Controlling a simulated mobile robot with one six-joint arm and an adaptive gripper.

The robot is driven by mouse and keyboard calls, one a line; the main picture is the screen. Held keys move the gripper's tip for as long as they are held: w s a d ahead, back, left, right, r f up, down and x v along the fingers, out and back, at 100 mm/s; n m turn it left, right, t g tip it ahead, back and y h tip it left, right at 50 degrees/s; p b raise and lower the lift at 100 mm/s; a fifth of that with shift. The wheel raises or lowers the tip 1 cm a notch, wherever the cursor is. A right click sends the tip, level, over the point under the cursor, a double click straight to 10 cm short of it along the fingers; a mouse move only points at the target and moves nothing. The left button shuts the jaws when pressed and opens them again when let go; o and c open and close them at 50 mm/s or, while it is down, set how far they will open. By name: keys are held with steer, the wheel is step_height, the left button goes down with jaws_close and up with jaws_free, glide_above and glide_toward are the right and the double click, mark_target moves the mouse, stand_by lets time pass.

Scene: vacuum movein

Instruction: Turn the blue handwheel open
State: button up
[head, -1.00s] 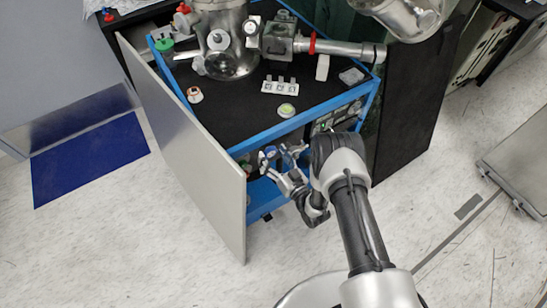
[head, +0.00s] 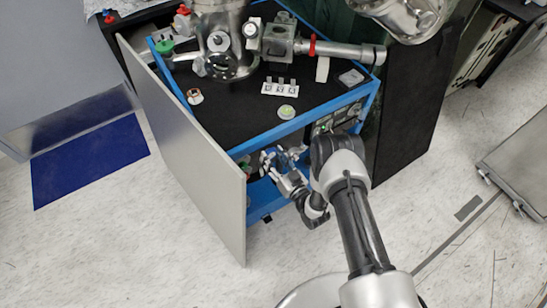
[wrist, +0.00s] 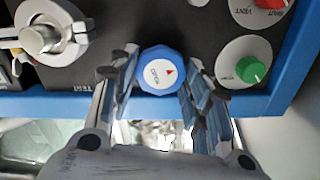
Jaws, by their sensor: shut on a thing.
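The blue handwheel (wrist: 161,70) is in the middle of the wrist view. It has a faceted blue rim and a white cap with lettering and a red arrow mark. My gripper (wrist: 160,66) has one finger on its left and one on its right, shut on the wheel's rim. In the head view my gripper (head: 284,160) is at the front of the blue-framed cart, below its top edge. The handwheel itself is mostly hidden there by the fingers.
A green knob (wrist: 250,69) on a white disc is close right of my right finger, with a red knob (wrist: 272,3) above. A metal clamped fitting (wrist: 43,38) is at left. The open grey door panel (head: 195,150) stands left of my gripper.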

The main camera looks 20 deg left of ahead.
steer(key=shift+n, duration=0.4)
steer(key=n, duration=0.6)
steer(key=shift+s+n, duration=0.1)
steer(key=shift+n, duration=0.2)
steer(key=n+p, duration=0.1)
steer(key=n, duration=0.6)
steer(key=shift+f, duration=0.1)
steer(key=n, duration=0.7)
steer(key=shift+n+p, duration=0.3)
steer(key=shift+p, duration=0.1)
steer(key=n, duration=0.3)
steer(key=shift+f+p, duration=0.1)
steer(key=shift+p, duration=0.2)
steer(key=shift+n+p, duration=0.3)
steer(key=shift+n, duration=1.9)
